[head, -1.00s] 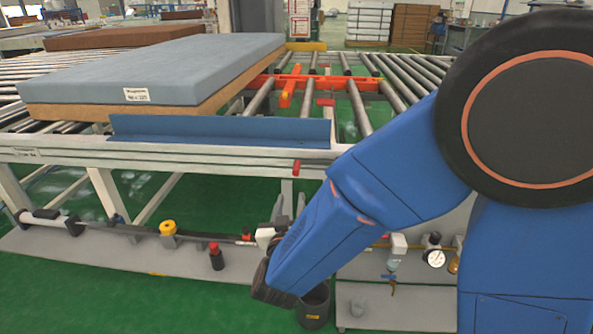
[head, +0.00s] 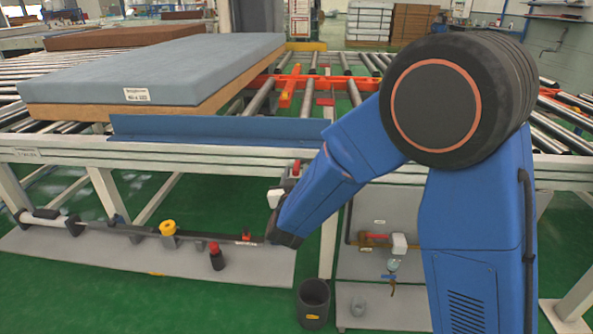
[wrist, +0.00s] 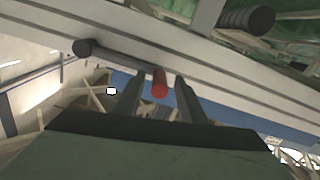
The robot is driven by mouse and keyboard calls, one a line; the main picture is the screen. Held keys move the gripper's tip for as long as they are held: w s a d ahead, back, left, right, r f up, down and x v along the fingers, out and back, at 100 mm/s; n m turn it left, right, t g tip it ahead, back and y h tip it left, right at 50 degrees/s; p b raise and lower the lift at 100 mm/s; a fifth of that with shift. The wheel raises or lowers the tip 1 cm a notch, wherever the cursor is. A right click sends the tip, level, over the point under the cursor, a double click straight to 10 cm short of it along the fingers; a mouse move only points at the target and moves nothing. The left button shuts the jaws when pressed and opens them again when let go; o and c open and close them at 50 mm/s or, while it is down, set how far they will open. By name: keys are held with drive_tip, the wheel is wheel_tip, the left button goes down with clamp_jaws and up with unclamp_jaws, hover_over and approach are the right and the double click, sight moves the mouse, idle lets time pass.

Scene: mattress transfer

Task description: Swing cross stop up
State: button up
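A small red handle (head: 296,168) sits below the front rail of the roller conveyor. It also shows in the wrist view (wrist: 160,84), between the two dark fingers of my gripper (wrist: 158,78). The fingers are apart, with a gap on each side of the handle; I cannot tell how deep it sits between them. A dark rod (wrist: 108,56) runs to the handle along the pale rail. In the head view my arm mostly hides the gripper. An orange-red cross-shaped frame (head: 290,90) lies among the rollers behind; I cannot tell whether the handle is linked to it.
A grey-blue mattress (head: 160,65) on a brown base (head: 130,112) lies on the conveyor at left. A blue angle plate (head: 220,128) lines the front rail (head: 90,155). Below are a yellow knob (head: 168,227), a red-capped post (head: 216,255) and a dark bin (head: 313,305).

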drive_tip(key=shift+w, duration=0.85)
clamp_jaws()
